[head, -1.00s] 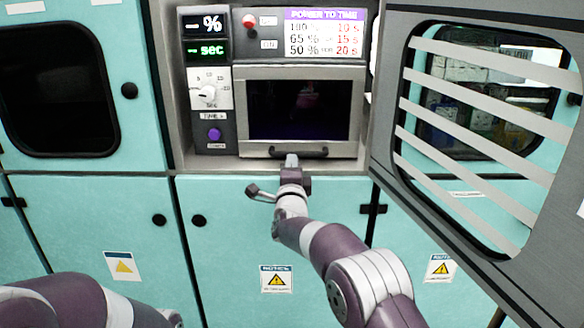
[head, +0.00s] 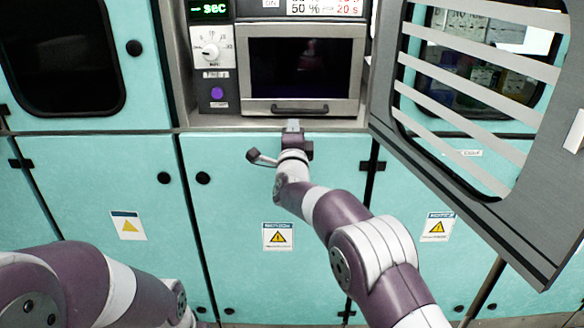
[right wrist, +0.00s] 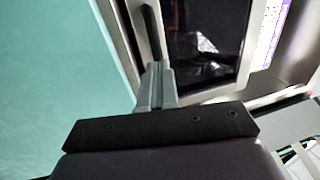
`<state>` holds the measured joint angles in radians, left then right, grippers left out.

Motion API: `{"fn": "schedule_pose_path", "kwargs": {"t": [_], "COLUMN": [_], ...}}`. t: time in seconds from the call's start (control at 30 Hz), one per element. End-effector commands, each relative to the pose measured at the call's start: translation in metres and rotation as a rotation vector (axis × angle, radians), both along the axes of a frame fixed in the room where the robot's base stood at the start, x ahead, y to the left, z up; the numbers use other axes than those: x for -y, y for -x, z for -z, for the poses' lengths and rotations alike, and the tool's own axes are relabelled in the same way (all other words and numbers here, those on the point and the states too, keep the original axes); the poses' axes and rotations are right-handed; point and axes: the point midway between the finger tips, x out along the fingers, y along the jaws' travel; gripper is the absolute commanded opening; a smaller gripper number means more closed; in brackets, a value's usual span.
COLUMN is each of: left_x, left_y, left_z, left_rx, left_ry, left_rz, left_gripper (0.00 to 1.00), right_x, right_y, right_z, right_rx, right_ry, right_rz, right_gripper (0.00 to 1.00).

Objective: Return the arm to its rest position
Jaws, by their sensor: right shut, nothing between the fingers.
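My right gripper (head: 293,127) is shut and empty. In the head view it overlaps the area just below the handle of a small oven-like unit (head: 302,72). In the right wrist view its closed fingers (right wrist: 156,85) point toward the dark handle (right wrist: 150,32) of that unit's door; whether they touch it I cannot tell. The unit's door is closed, with a dark window. My left arm shows at the bottom left of the head view, but its gripper is not in view.
A grey slatted door (head: 520,225) stands open at the right, close to my right arm. Teal cabinets (head: 240,190) with black knobs and warning labels fill the front. A control panel with a white dial (head: 211,50) and a purple button (head: 217,94) is left of the unit.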

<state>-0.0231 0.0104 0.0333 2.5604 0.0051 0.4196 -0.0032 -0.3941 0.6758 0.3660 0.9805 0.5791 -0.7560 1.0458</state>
Motion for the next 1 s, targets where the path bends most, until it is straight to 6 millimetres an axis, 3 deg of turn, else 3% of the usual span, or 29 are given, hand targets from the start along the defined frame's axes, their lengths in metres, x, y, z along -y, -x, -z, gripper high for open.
{"fn": "schedule_pose_path", "kwargs": {"t": [0.4, 0.6, 0.67, 0.77, 0.8, 0.9, 1.0], "left_x": [0.0, 0.0, 0.0, 0.0, 0.0, 0.0, 0.0], "left_y": [0.0, 0.0, 0.0, 0.0, 0.0, 0.0, 0.0], "left_z": [0.02, 0.021, 0.021, 0.021, 0.021, 0.021, 0.021], "left_rx": [0.0, 0.0, 0.0, 0.0, 0.0, 0.0, 0.0], "left_ry": [0.0, 0.0, 0.0, 0.0, 0.0, 0.0, 0.0], "left_rz": [0.0, 0.0, 0.0, 0.0, 0.0, 0.0, 0.0], "left_gripper": [0.79, 0.79, 0.79, 0.79, 0.79, 0.79, 0.79], "right_x": [-0.001, -0.004, -0.016, -0.032, -0.025, 0.017, 0.062], "right_y": [0.081, 0.096, 0.098, 0.126, 0.149, 0.218, 0.284], "right_z": [0.02, 0.029, 0.056, 0.131, 0.163, 0.221, 0.25], "right_rx": [-0.006, -0.034, -0.131, -0.377, -0.493, -0.734, -0.901], "right_ry": [0.002, 0.072, 0.219, 0.585, 0.765, 1.124, 1.331], "right_rz": [-0.003, -0.005, -0.053, -0.228, -0.326, -0.573, -0.782], "right_gripper": [0.0, 0.0, 0.0, 0.0, 0.0, 0.0, 0.0]}}
